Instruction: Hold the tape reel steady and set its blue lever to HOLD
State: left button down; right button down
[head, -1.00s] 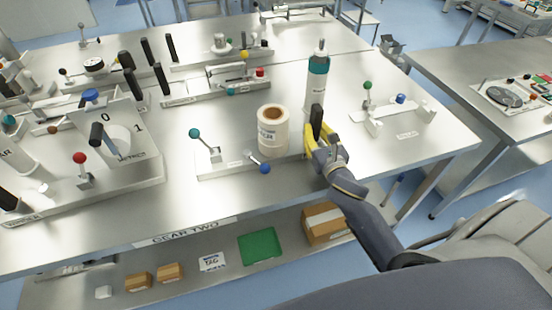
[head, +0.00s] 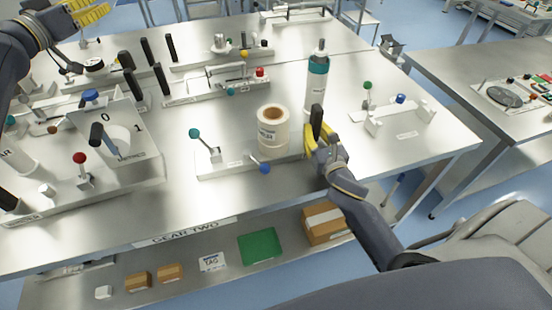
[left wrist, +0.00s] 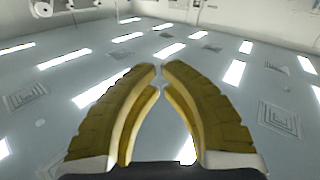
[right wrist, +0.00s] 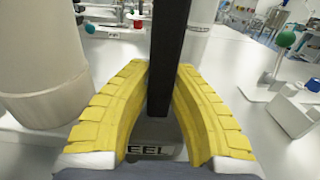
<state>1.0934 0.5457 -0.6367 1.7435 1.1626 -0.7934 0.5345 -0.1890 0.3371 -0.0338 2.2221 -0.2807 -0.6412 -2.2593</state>
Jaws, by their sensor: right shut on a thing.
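The tape reel is a cream roll (head: 272,132) with a brown core, upright on a grey base plate (head: 222,170). It also stands at the left in the right wrist view (right wrist: 38,60). The blue-knobbed lever (head: 264,168) lies low in front of the roll, its knob towards the front right. I cannot read any HOLD mark. My right gripper (head: 318,138) is shut on an upright black handle (right wrist: 168,60) at the plate's right end; a label ending in "EEL" shows below it. My left gripper (head: 88,15) is raised at the far top left, shut and empty, fingertips nearly meeting (left wrist: 161,69).
A teal-knobbed lever (head: 194,133) stands on the plate's left. A teal-and-white bottle (head: 316,85) is close behind my right gripper. A 0/1 switch panel (head: 115,130) and a red-knobbed lever (head: 79,158) stand left. The table in front of the plate is clear.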

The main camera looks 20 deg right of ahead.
pick_arm(q)
jog(key=s+d+f+m+g+h, duration=0.15)
jog(key=s+d+f+g, duration=0.35)
jog(key=d, duration=0.6)
jog(key=m+g+y, duration=0.5)
jog(key=m+g, duration=0.3)
jog(key=m, duration=0.1)
send_over(258, 163)
jog(key=s+a, duration=0.2)
jog(key=s, duration=0.1)
notch_tip(258, 163, down, 24)
jog(key=shift+a, duration=0.15)
jog(key=shift+x, duration=4.95)
jog(key=shift+r+m, duration=0.1)
jog(key=shift+m, duration=0.15)
jog(key=shift+s+a+m+g, duration=0.2)
jog(key=shift+m+g, duration=0.1)
jog(key=shift+g, duration=0.1)
